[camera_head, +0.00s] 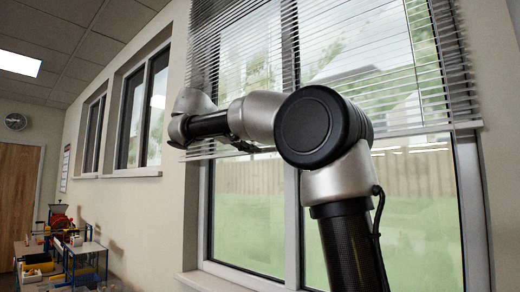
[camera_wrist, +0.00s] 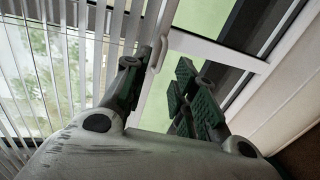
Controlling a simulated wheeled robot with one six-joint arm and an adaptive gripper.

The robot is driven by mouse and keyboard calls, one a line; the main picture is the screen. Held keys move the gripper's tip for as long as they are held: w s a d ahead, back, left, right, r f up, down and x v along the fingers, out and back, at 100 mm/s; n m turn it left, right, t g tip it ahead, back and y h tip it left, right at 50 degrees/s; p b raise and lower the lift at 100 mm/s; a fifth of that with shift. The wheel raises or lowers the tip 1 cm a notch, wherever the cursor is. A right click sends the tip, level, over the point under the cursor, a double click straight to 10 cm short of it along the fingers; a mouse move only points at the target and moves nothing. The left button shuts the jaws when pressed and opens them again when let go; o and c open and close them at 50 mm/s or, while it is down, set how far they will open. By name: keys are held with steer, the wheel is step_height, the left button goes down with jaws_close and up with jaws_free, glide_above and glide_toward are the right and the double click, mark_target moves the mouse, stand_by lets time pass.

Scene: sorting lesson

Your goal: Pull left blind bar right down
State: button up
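The blind (camera_head: 350,60) hangs over the upper part of the large window, its grey slats spread. Its pale bottom bar (camera_head: 430,130) crosses the window about halfway up, partly hidden behind my arm. In the wrist view, the bar (camera_wrist: 157,50) runs steeply between the fingers of my gripper (camera_wrist: 164,62). The gripper is open, with one finger on the slat side and the ridged pads of the other on the window side. A gap shows between the fingers; contact with the bar is not clear. In the head view my gripper is mostly hidden by my wrist.
The window sill (camera_head: 200,282) juts out below. Window glass (camera_head: 250,215) and a vertical frame post stand close behind the bar. Smaller windows (camera_head: 140,110) line the wall to the left. A cluttered table (camera_head: 75,255) stands at the lower left.

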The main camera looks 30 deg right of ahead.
steer(key=shift+x, duration=2.2)
jaws_close()
